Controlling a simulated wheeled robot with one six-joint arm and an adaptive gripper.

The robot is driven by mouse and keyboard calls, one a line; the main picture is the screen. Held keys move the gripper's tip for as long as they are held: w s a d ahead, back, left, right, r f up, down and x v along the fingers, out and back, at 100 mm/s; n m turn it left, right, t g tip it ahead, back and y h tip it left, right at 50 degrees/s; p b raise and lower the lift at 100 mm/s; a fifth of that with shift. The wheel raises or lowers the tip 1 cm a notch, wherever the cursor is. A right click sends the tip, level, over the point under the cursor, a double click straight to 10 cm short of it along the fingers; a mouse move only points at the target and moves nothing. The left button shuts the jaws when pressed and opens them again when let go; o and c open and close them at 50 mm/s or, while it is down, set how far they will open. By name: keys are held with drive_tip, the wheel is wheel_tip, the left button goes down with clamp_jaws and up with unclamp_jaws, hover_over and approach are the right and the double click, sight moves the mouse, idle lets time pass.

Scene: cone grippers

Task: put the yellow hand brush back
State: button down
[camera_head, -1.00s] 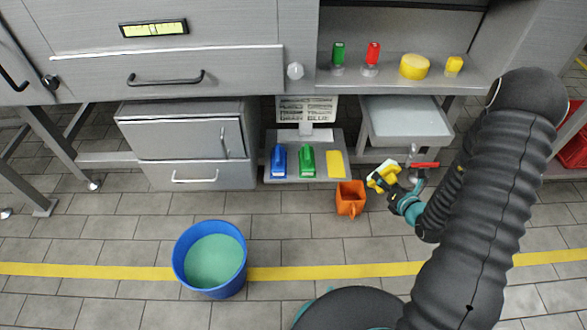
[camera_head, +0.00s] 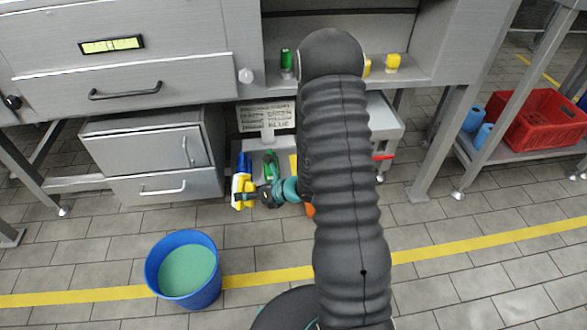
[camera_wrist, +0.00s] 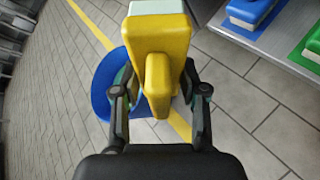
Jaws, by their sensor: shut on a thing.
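The yellow hand brush (camera_head: 243,192), with pale bristles, is held in my gripper (camera_head: 251,196). In the wrist view the brush (camera_wrist: 160,55) fills the space between the two fingers of my gripper (camera_wrist: 159,88), bristles away from me. It is in front of the low grey shelf (camera_head: 250,179), near its left end, and partly covers a blue brush (camera_head: 243,162). A green brush (camera_head: 270,165) stands beside the blue one.
A blue bucket (camera_head: 184,268) of green liquid stands on the floor in front. A printed sign (camera_head: 266,115) stands at the back of the shelf. An orange container (camera_head: 310,210) is mostly hidden by my arm. Grey drawers (camera_head: 150,188) stand left of the shelf.

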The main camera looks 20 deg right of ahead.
drive_tip(key=s+a+f+n+g+h+b, duration=0.1)
drive_tip(key=s+n+g+h+b, duration=0.1)
drive_tip(key=s+n+g, duration=0.55)
drive_tip(key=w+d+n+g+h+b, duration=0.1)
drive_tip(key=d+n+g+h+b, duration=0.1)
drive_tip(key=d+n+h, duration=0.95)
drive_tip(key=w+d+r+n+t+y+b, duration=0.25)
drive_tip(key=w+d+r+n+t, duration=0.45)
drive_tip(key=n, duration=0.4)
drive_tip(key=shift+g, duration=0.65)
drive_tip(key=w+d+f, duration=0.1)
drive_tip(key=w+f, duration=0.1)
drive_tip(key=w, duration=0.1)
drive_tip(key=w+d+f, duration=0.2)
drive_tip(key=w+f, duration=0.1)
drive_tip(key=w, duration=0.1)
drive_tip(key=w+d+f+b, duration=0.1)
drive_tip(key=w+d+f, duration=0.1)
drive_tip(key=w, duration=0.2)
drive_tip(key=shift+w+d+f, duration=0.15)
drive_tip(key=shift+w+d, duration=0.1)
drive_tip(key=shift+f+b, duration=0.4)
drive_tip(key=shift+f, duration=1.6)
drive_tip(key=c, duration=0.6)
unclamp_jaws()
